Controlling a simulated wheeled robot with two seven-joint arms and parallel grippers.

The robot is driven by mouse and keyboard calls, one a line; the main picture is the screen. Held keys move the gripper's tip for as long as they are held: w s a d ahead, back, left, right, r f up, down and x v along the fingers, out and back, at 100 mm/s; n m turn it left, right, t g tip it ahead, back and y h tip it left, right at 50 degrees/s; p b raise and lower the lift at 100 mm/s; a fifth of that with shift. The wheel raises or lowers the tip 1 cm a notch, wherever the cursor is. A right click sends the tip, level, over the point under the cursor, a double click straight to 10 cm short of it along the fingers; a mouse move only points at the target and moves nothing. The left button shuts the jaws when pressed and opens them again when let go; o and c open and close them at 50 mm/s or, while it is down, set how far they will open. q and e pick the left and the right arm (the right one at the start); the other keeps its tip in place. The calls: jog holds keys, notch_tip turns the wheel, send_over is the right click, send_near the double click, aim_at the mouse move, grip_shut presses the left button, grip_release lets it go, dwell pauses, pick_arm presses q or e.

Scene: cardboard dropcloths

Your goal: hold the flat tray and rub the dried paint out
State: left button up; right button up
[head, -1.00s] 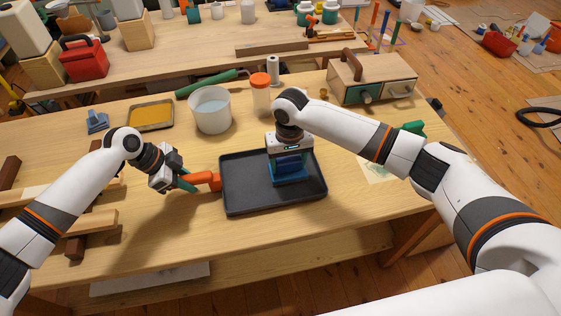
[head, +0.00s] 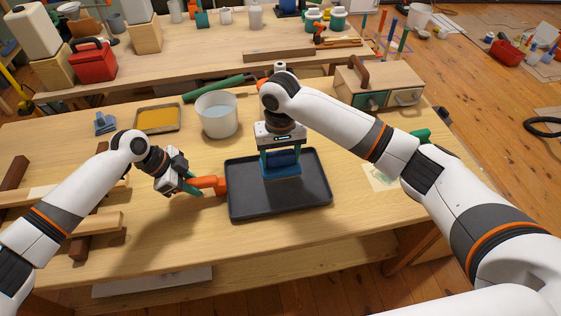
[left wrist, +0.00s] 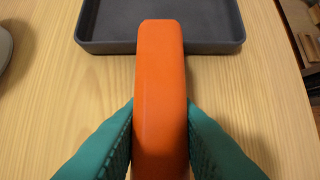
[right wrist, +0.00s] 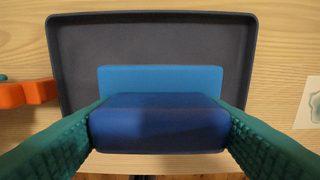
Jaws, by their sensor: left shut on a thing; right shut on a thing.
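The flat dark grey tray (head: 300,200) lies on the workbench, with an orange handle (head: 209,183) at its left side. My left gripper (head: 188,185) is shut on the orange handle, which stands between its green fingers in the left wrist view (left wrist: 160,100). My right gripper (head: 280,158) is shut on a blue scrubbing block (right wrist: 160,122) with a lighter blue base (right wrist: 160,78). The visible tray floor looks plain dark; I cannot make out dried paint. The part under the block is hidden.
Behind the tray stand a white bucket of pale liquid (head: 217,117) and a shallow pan of yellow paint (head: 158,119). A wooden drawer box (head: 378,85) is at the back right. Wooden bars (head: 95,222) lie at the left. The bench front is clear.

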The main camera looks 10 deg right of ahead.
jog(key=shift+r, duration=1.15)
pick_arm(q)
jog(key=o, duration=1)
jog(key=shift+o, duration=0.3)
notch_tip(320, 180, up, 8)
jog(key=p, duration=0.7)
pick_arm(e)
notch_tip(320, 180, up, 7)
jog(key=shift+f, duration=0.1)
jog(key=shift+f, duration=0.1)
pick_arm(q)
jog(key=shift+a, duration=0.1)
